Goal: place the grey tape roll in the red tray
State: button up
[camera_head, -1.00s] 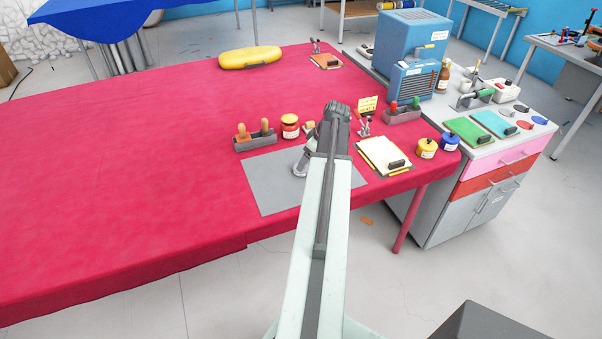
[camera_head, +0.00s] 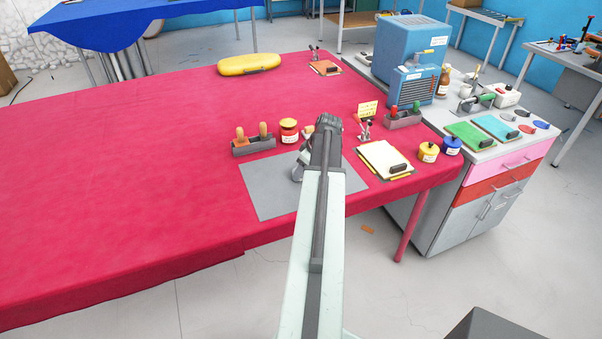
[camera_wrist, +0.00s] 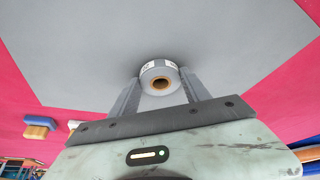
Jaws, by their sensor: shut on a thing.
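The grey tape roll (camera_wrist: 152,67) is between the two fingers of my gripper (camera_wrist: 162,84) in the wrist view. Its brown core and a pale label strip show. My gripper is shut on it, over the grey mat (camera_wrist: 225,45). In the head view my gripper (camera_head: 298,173) is above the mat and largely hidden behind my arm, and the roll cannot be seen there. I cannot tell how high the roll is above the mat. I cannot make out a red tray in any view.
A yellow pouch (camera_head: 249,64) lies farther back. The table's left is clear.

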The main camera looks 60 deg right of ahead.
jog(key=shift+r+p, duration=0.55)
jog(key=shift+r, duration=0.1)
notch_tip(320, 180, up, 3)
jog(key=p, duration=0.3)
jog(key=shift+s, duration=0.1)
jog(key=s, duration=1.5)
jog(key=shift+s+a+r+p, duration=0.1)
jog(key=shift+s+r+p, duration=0.05)
jog(key=shift+r+p, duration=0.2)
jog(key=shift+s, duration=0.3)
